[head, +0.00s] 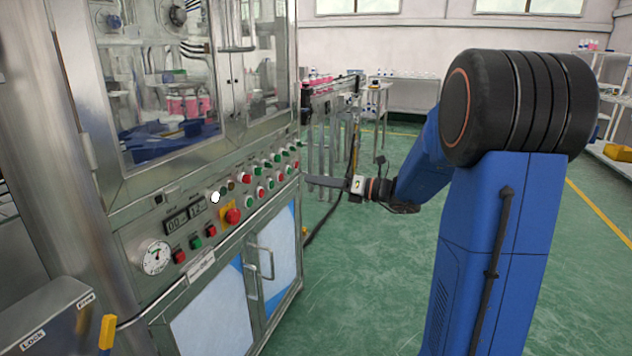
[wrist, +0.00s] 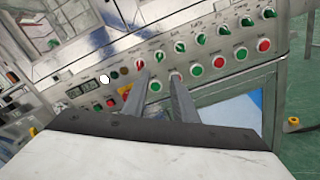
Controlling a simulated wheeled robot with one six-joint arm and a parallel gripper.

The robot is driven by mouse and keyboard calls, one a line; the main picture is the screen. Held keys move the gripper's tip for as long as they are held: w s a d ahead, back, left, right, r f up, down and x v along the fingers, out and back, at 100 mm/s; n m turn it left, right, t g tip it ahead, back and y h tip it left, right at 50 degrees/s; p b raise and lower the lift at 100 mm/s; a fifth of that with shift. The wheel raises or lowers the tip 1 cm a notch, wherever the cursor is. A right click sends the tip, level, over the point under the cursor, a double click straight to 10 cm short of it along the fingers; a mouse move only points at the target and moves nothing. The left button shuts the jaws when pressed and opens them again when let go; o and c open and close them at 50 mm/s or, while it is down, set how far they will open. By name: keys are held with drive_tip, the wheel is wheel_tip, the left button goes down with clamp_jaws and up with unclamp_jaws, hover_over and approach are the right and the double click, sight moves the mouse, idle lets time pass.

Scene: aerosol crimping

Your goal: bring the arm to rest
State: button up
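My blue arm (head: 500,230) reaches forward from the right side of the head view and bends toward the machine's control panel. My gripper (head: 308,181) is at its end, close in front of the right end of the panel. In the wrist view my gripper (wrist: 160,76) shows two grey fingers with a gap between them. Nothing is held in the gap, and a green button on the panel shows behind it. I cannot tell whether the fingertips touch the panel.
The steel crimping machine (head: 190,228) fills the left, its panel (wrist: 215,72) carrying several buttons, a gauge and a red emergency stop (head: 233,216). Door handles (head: 265,262) stick out below. A conveyor (head: 335,105) stands behind my gripper. Green floor (head: 345,285) is clear between machine and arm.

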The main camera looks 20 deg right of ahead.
drive_tip(key=s+a+f+n+g+h, duration=0.2)
drive_tip(key=s+a+f+n+g, duration=0.15)
drive_tip(key=s+a+n, duration=0.55)
drive_tip(key=s+a+f+n+g+h, duration=0.15)
drive_tip(key=s+a+n+g, duration=0.4)
drive_tip(key=s, duration=0.55)
drive_tip(key=s+d+f+n+h, duration=0.3)
drive_tip(key=s+d+n+h, duration=0.1)
drive_tip(key=s+n, duration=0.5)
drive_tip(key=s+d+f+n+t+h, duration=0.1)
drive_tip(key=s+d+f+n+h, duration=0.2)
drive_tip(key=s+n, duration=0.6)
drive_tip(key=shift+d+n+h, duration=0.35)
drive_tip(key=shift+d+h, duration=0.3)
drive_tip(key=shift+h, duration=0.5)
drive_tip(key=shift+c, duration=0.6)
